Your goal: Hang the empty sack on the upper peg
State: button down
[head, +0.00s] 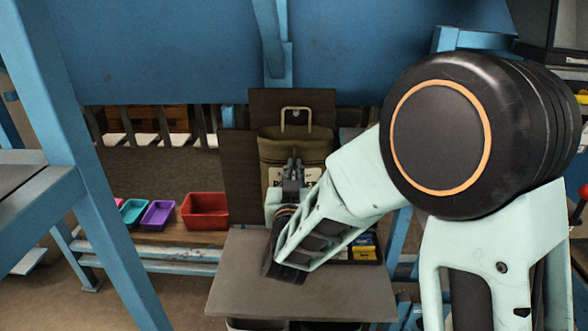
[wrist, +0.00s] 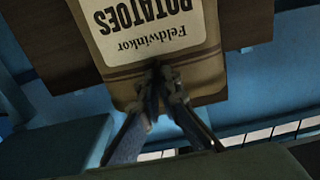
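The sack (head: 290,148) is tan-brown with a darker top band and appears flat. It is upright in front of a dark brown board. A pale loop (head: 284,117) stands above its top edge, and a small metal peg (head: 296,113) seems to show within it. I cannot tell whether the loop is around a peg. In the wrist view the sack (wrist: 190,42) appears upside down, with "Feldwinkor POTATOES" printed on it. My gripper (head: 292,164) is in front of the sack's upper part. Its fingertips (wrist: 163,74) are together at the brown band and seem to pinch the cloth.
A grey table (head: 300,285) stands below my arm. Red (head: 205,211), purple (head: 158,214) and teal (head: 132,212) bins sit on a low shelf at left. A blue beam (head: 75,170) stands at left and a blue panel (head: 170,50) spans above.

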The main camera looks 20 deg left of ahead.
jog(key=c, duration=2.1)
grip_release()
